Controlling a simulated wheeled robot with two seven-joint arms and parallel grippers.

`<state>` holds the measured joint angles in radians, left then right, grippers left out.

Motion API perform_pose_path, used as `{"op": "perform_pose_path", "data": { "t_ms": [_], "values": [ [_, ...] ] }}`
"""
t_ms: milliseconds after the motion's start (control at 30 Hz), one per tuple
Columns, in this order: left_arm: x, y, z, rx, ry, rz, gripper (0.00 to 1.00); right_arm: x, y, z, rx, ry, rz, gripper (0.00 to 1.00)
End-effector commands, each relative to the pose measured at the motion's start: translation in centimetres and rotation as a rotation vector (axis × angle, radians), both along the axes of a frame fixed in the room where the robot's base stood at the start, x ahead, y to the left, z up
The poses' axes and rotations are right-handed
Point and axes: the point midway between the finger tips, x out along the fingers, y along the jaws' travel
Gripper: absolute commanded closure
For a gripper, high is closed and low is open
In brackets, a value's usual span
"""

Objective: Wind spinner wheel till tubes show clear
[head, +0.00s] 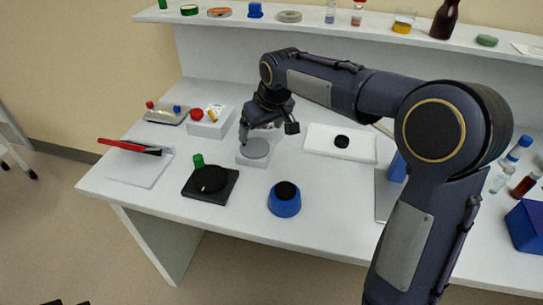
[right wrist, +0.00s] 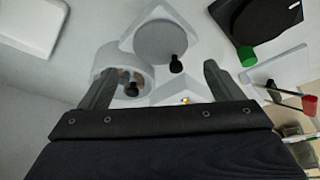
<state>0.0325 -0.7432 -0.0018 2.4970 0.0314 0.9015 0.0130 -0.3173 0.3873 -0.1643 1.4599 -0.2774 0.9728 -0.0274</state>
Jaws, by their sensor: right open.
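The spinner has a grey wheel (head: 255,148) on a white base. In the right wrist view the wheel (right wrist: 160,38) has a black knob (right wrist: 176,64) near its edge. Beside it a round whitish cup (right wrist: 143,69) holds small tubes (right wrist: 125,76) with dark and brownish parts; whether they are clear cannot be told. My right gripper (head: 268,132) is over the spinner, hiding part of it in the head view. Its fingers (right wrist: 158,82) are apart with nothing gripped; the cup is close to one finger. My left gripper is not clearly seen; only small dark bits show at the bottom left edge.
A black plate with a dark disc (head: 208,181) and green cap stands left of the blue-based device (head: 284,204). A white slab (head: 340,143) lies right of the spinner. A red-handled item (head: 130,147) is at left. A loaded shelf (head: 330,28) runs behind.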

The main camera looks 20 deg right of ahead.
Motion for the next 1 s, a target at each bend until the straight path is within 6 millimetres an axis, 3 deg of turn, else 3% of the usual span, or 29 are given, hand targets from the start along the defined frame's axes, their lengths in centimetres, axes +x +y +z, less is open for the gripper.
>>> {"op": "perform_pose_path", "data": {
  "t_ms": [500,867,1000],
  "values": [
    [0.0,0.0,-0.2,0.0,0.0,0.0,1.0,2.6,0.6,-6.4,-0.003,0.002,0.003,0.14],
    [0.0,0.0,-0.2,0.0,0.0,0.0,1.0,2.8,0.7,-7.0,-0.002,0.0,0.002,0.14],
    [0.0,0.0,-0.2,0.0,0.0,0.0,1.0,2.8,0.7,-7.0,-0.002,0.0,0.002,0.31]
  ]
}}
